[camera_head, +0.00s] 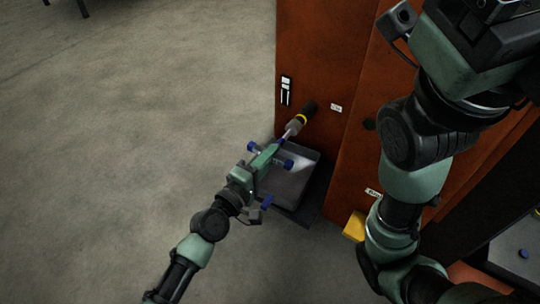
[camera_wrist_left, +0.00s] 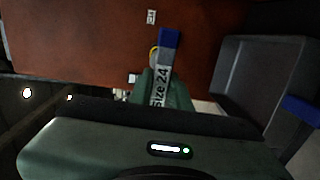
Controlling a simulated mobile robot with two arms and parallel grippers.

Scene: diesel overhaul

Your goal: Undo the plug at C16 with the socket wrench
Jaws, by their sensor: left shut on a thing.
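My left gripper (camera_head: 268,158) is shut on the socket wrench (camera_head: 288,136), which points up and right to the orange-brown panel. In the left wrist view the wrench (camera_wrist_left: 163,78) shows a blue end and a "Size 24" label. At its far end in the head view are a yellow ring (camera_head: 300,119) and a dark round part (camera_head: 309,106) against the panel. I cannot tell whether that dark part is the plug or a fitting around it, nor whether the socket is seated. The C16 marking cannot be read. My right gripper is not in view; only its arm shows at right.
A grey open bin (camera_head: 306,193) stands below, beside the panel; it also shows in the wrist view (camera_wrist_left: 228,70). The orange-brown panel (camera_head: 316,50) carries small white labels (camera_head: 336,107). A yellow block (camera_head: 355,227) sits low at right. Bare floor (camera_head: 120,130) lies open at left.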

